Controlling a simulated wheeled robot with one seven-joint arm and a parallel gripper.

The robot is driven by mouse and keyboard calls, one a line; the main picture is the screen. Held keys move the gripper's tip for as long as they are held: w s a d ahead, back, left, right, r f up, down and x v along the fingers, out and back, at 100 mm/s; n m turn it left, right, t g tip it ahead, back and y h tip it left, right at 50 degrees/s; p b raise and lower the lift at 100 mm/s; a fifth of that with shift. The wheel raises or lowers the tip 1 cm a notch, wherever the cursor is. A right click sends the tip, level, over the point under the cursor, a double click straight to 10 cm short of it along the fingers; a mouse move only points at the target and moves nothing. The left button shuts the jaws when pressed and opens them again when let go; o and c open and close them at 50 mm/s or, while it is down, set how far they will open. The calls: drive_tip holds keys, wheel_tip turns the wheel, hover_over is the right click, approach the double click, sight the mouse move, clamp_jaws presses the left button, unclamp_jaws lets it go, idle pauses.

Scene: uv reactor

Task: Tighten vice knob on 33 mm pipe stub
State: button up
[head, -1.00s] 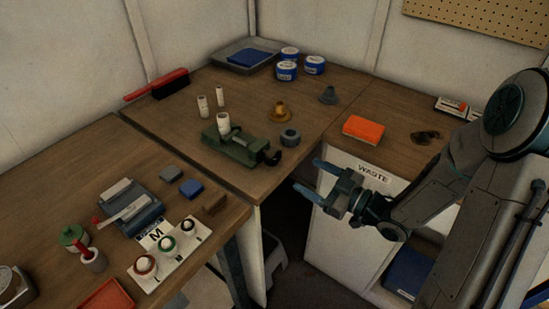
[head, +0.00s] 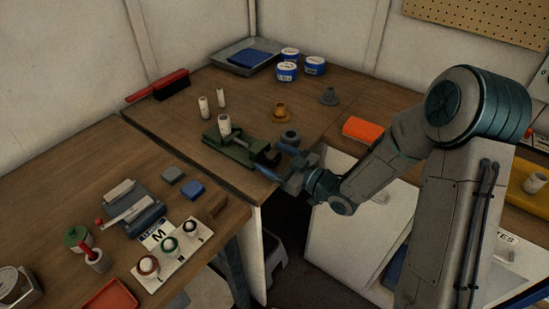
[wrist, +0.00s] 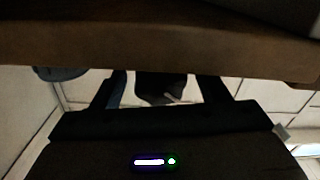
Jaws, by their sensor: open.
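The green vice (head: 232,146) sits at the front edge of the far table. A white pipe stub (head: 224,125) stands upright in it. The vice's dark knob (head: 272,157) is at its right end, over the table edge, and partly hidden by my gripper. My gripper (head: 269,161) is open, its blue fingers reaching left to the knob. In the wrist view the fingers are spread, with a dark shape (wrist: 160,88) between them. I cannot tell whether they touch the knob.
The table edge (wrist: 160,50) crosses the wrist view close above the fingers. Two white stubs (head: 204,107) stand behind the vice. An orange box (head: 360,131) is to the right.

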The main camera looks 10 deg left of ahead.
drive_tip(key=c, duration=1)
drive_tip(key=m+p, duration=0.1)
drive_tip(key=m, duration=0.4)
drive_tip(key=o, duration=1)
drive_tip(key=b+v, duration=0.1)
drive_tip(key=v, duration=1.3)
drive_tip(key=shift+f, duration=0.1)
